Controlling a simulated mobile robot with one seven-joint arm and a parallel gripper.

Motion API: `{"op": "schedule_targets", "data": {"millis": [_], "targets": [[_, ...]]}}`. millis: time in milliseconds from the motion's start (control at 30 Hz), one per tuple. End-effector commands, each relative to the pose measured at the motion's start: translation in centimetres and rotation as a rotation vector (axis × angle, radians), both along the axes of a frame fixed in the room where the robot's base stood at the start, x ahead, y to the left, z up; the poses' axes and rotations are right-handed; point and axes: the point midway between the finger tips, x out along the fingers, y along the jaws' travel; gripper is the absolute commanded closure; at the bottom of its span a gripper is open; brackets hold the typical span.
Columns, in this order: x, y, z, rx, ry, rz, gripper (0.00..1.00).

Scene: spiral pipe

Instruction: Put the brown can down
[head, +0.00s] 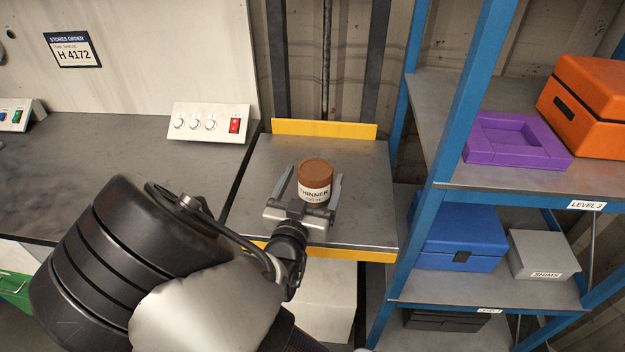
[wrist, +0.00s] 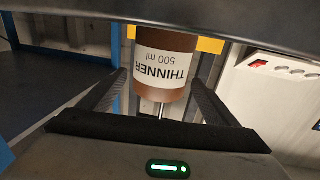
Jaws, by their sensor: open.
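The brown can (head: 316,176) with a white "THINNER" label stands upright on the grey platform with yellow edges (head: 262,190), in the head view. My gripper (head: 311,182) is open, with one finger on each side of the can. In the wrist view the can (wrist: 163,65) appears upside down between the two fingers (wrist: 160,92), and a gap shows beside it.
A grey bench (head: 110,175) with a switch panel (head: 208,122) is left of the platform. A blue-framed shelf (head: 455,130) on the right holds a purple tray (head: 540,157), an orange case (head: 590,100), a blue box (head: 455,240) and a grey box (head: 543,254). The platform is otherwise clear.

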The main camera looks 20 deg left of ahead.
Motion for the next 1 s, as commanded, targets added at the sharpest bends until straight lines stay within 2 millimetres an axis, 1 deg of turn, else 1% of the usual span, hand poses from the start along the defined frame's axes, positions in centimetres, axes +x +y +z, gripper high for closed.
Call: {"op": "schedule_targets", "data": {"millis": [167,200,267,367,600,700,833,1000], "targets": [[0.0,0.0,0.6,0.000,0.000,0.000,0.17],[-0.5,0.0,0.3,0.000,0.001,0.001,0.17],[-1.3,-0.1,0.3,0.001,0.001,0.003,0.17],[-3.2,-0.4,0.3,-0.001,0.002,0.003,0.17],[-8.4,-1.2,0.3,0.000,0.002,0.003,0.17],[-10.0,-1.4,0.3,0.001,0.001,0.002,0.17],[-11.3,-1.7,0.3,0.001,0.000,0.001,0.17],[-11.9,-1.8,0.3,0.000,0.000,0.000,0.17]]}}
